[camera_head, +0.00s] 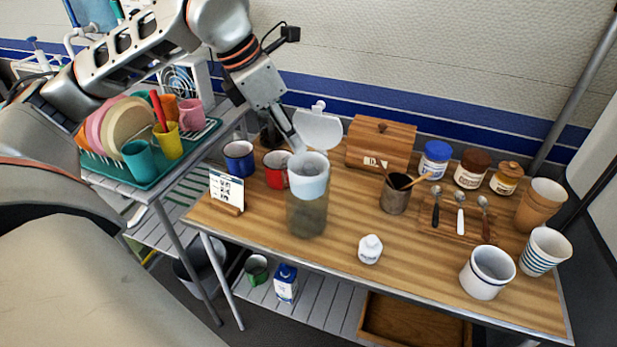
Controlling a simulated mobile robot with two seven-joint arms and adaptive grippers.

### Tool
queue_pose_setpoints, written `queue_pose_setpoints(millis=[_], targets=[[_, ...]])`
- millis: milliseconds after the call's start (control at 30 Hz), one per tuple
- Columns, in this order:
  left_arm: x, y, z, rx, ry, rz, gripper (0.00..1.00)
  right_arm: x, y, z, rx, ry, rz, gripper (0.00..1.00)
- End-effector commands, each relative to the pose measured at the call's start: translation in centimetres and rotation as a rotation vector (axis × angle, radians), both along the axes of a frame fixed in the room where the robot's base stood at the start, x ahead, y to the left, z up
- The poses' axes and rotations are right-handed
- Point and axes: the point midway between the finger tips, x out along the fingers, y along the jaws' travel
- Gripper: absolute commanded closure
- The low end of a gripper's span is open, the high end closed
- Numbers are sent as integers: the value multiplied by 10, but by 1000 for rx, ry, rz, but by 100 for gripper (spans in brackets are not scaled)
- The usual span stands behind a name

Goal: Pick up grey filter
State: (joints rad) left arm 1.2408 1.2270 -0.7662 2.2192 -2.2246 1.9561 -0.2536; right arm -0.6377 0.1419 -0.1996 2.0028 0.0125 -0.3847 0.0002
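The grey filter (308,178) is a pale grey-blue, open-topped cup near the back left of the wooden table. It stands upright at the top of a dark, see-through container (307,217). I cannot tell whether its lower edge is inside the container's mouth or just above it. My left gripper (296,146) comes down from above and behind, with its narrow fingertips at the filter's back left rim. The fingers look close together on that rim; the grasp itself is partly hidden. My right gripper is not in view.
A white raised lid (318,128) is just behind the filter. A red mug (276,169) and blue mug (239,159) stand close on the left. A brown cup with utensils (395,194) and a wooden box (381,143) are to the right.

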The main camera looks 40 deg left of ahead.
Motion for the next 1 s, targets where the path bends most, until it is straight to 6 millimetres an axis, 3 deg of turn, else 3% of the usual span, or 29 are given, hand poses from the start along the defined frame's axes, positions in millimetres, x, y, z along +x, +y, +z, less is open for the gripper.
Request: queue_pose_setpoints(millis=[600, 867, 967, 1000], targets=[[19, -18, -66, -3, 5, -5, 76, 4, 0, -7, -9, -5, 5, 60], [21, -18, -68, -3, 1, -3, 76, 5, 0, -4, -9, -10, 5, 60], [21, -18, -68, -3, 1, -3, 100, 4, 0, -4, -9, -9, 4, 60], [21, -18, -68, -3, 1, -3, 100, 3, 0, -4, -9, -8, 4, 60]])
